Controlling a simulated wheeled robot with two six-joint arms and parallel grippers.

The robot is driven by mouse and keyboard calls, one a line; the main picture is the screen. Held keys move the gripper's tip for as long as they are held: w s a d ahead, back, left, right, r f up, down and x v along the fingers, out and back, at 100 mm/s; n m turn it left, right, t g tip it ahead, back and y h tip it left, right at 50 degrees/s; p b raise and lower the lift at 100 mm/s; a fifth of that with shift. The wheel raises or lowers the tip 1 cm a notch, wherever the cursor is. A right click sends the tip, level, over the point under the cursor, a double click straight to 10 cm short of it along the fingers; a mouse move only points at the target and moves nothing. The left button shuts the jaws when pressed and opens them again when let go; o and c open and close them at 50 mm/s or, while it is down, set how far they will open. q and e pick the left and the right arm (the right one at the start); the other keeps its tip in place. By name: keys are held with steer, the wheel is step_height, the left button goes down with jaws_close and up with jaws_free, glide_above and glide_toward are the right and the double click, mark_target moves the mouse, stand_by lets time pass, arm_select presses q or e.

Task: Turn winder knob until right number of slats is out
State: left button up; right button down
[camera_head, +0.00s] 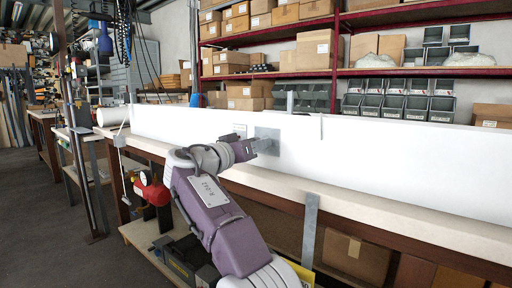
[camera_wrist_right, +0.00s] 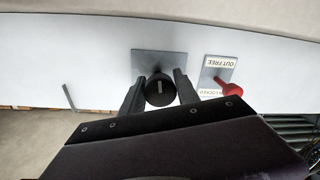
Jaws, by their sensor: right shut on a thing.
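A black round winder knob (camera_wrist_right: 160,91) with a pale mark on its face stands in front of a grey plate (camera_wrist_right: 158,63) on a long white panel (camera_wrist_right: 60,55). My right gripper (camera_wrist_right: 160,77) has one finger on each side of the knob and is shut on it. In the head view my right gripper (camera_head: 264,146) reaches the grey plate (camera_head: 270,134), and the knob is hidden there. A red-tipped lever (camera_wrist_right: 231,88) sits on a second plate with labels reading "OUT FREE" and "LOCKED", the latter partly covered. I cannot make out separate slats. My left gripper is out of view.
The white panel (camera_head: 400,155) runs along a pale workbench (camera_head: 270,182). A metal strip (camera_head: 309,230) hangs at the bench front. Red shelves (camera_head: 420,72) with boxes and grey bins stand behind. Open floor (camera_head: 40,210) lies at the left.

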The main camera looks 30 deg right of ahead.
steer(key=c, duration=0.9)
jaws_free()
steer(key=shift+s, duration=0.1)
steer(key=shift+a, duration=0.1)
steer(key=p+v, duration=0.1)
steer(key=v, duration=0.8)
